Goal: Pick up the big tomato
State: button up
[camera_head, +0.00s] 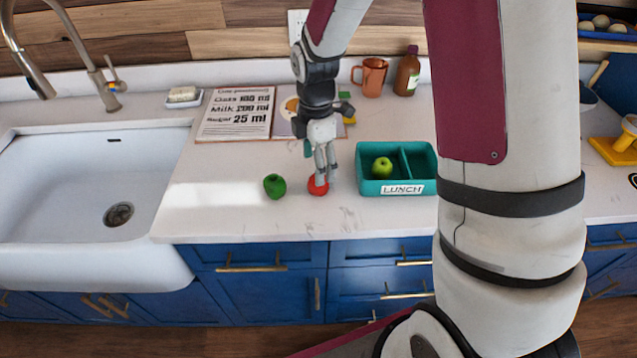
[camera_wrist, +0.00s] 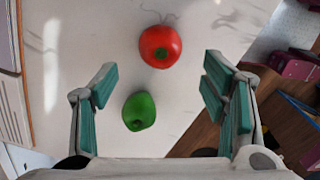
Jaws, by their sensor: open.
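The big tomato is red and round with a green stem patch. In the wrist view the tomato (camera_wrist: 160,46) lies on the white counter, ahead of the gap between my fingers. In the head view the tomato (camera_head: 318,187) is partly hidden behind my fingertips. My gripper (camera_head: 324,172) points down just above it.
A green pepper (camera_head: 274,186) lies left of the tomato; it also shows in the wrist view (camera_wrist: 139,111). A teal lunch box (camera_head: 366,186) with a green apple (camera_head: 382,167) stands to the right. A recipe book (camera_head: 235,114), mug (camera_head: 372,77) and bottle (camera_head: 407,74) are behind. The sink (camera_head: 80,180) is left.

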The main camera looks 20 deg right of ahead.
aim_at(314, 190)
jog(key=shift+d+f+p, duration=0.15)
jog(key=shift+f+p, duration=0.15)
jog(key=shift+f, duration=1.35)
jog(key=shift+d+f+p, duration=0.1)
jog(key=shift+f+p, duration=0.2)
jog(key=shift+f, duration=1.35)
jog(key=c, duration=1.3)
jog(key=shift+o, duration=0.2)
jog(key=shift+r, duration=0.2)
